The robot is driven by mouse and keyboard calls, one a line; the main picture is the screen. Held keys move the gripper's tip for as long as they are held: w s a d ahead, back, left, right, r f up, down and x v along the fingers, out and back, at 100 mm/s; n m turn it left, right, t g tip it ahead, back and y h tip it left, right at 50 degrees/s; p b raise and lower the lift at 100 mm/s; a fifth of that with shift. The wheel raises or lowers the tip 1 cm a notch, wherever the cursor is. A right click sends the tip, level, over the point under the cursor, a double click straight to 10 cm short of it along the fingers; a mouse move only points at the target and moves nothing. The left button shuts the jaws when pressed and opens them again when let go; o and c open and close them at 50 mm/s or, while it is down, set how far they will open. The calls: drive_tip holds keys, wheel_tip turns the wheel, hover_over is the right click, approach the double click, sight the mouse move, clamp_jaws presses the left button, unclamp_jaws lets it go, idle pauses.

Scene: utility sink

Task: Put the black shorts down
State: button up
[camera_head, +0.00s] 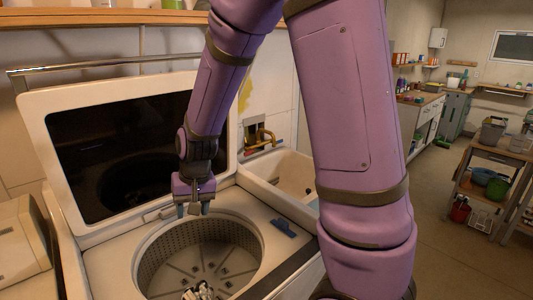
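My gripper (193,209) points down above the back rim of a top-loading washer. Its two fingertips are apart, with nothing seen between them. The washer's round drum (158,262) is open below and in front of it. No other dark garment is clearly visible.
The washer's lid (60,165) with a dark panel stands raised behind the drum. A small blue object (284,228) lies on the washer top at right. Shelves (483,152) stand far right; the floor between is clear.

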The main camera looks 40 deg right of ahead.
drive_tip(key=s+d+r+n+t, duration=0.1)
drive_tip(key=s+d+r, duration=0.1)
drive_tip(key=s+r, duration=0.8)
drive_tip(key=s+d+r+n+t+h, duration=0.1)
drive_tip(key=s+d+r+n+t, duration=0.1)
drive_tip(key=s+r, duration=0.8)
drive_tip(key=shift+s+d+r+t, duration=0.2)
drive_tip(key=shift+s+d+t, duration=0.1)
drive_tip(key=shift+s+d, duration=0.4)
drive_tip(key=shift+s, duration=0.1)
